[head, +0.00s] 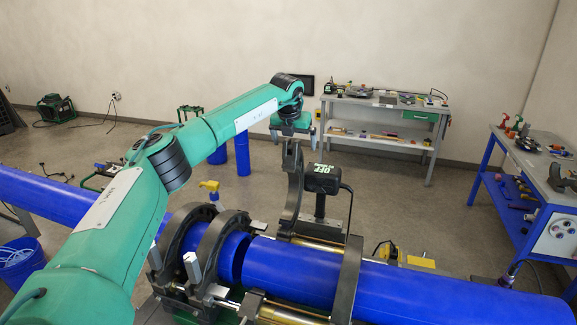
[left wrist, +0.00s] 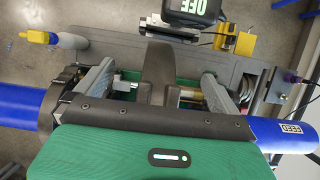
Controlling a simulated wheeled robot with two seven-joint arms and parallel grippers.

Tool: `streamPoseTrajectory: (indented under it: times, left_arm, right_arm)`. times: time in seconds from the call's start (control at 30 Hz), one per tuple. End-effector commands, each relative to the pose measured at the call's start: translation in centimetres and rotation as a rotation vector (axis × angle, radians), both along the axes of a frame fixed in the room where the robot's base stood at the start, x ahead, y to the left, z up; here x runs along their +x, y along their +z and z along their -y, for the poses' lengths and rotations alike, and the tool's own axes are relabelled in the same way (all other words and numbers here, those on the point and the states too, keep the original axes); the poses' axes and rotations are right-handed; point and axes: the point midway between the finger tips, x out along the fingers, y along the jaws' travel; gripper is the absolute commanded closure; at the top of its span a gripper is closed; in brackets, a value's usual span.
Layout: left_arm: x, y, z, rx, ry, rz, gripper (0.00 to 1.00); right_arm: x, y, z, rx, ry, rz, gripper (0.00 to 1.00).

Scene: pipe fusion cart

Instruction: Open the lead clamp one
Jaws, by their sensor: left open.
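A dark curved upper clamp half (head: 292,195) stands raised, nearly upright, behind the gap by the right blue pipe (head: 440,290). My left gripper (head: 290,130) is just above its top end. In the left wrist view, my left gripper (left wrist: 157,76) is open, with the dark clamp half (left wrist: 157,62) between its two grey fingers; I cannot tell whether they touch it. Two dark clamps (head: 215,250) stand around the left pipe with their upper halves down. Another dark clamp (head: 347,280) surrounds the right pipe. My right gripper is not in view.
A black box marked OFF (head: 322,179) stands close right of the raised clamp half. Brass rods (head: 290,314) run along the cart. A grey workbench (head: 385,107) and a blue-legged table (head: 545,175) stand farther off. Open floor lies between.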

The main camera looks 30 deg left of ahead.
Motion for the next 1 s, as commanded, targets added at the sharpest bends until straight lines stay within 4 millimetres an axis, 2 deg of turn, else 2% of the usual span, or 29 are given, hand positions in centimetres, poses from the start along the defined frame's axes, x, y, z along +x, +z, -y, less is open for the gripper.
streamPoseTrajectory:
  times: [0.03, 0.5, 1.0]
  left_arm:
    - [0.0, 0.9, 0.0, -0.001, 0.0, 0.001, 0.0]
    - [0.0, 5.4, 0.0, 0.0, 0.0, 0.0, 0.0]
    - [0.0, 5.5, 0.0, 0.0, 0.0, -0.001, 0.0]
  right_arm:
    - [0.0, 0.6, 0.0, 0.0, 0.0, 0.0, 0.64]
    - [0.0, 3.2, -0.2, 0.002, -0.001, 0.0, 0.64]
    - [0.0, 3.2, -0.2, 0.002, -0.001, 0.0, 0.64]
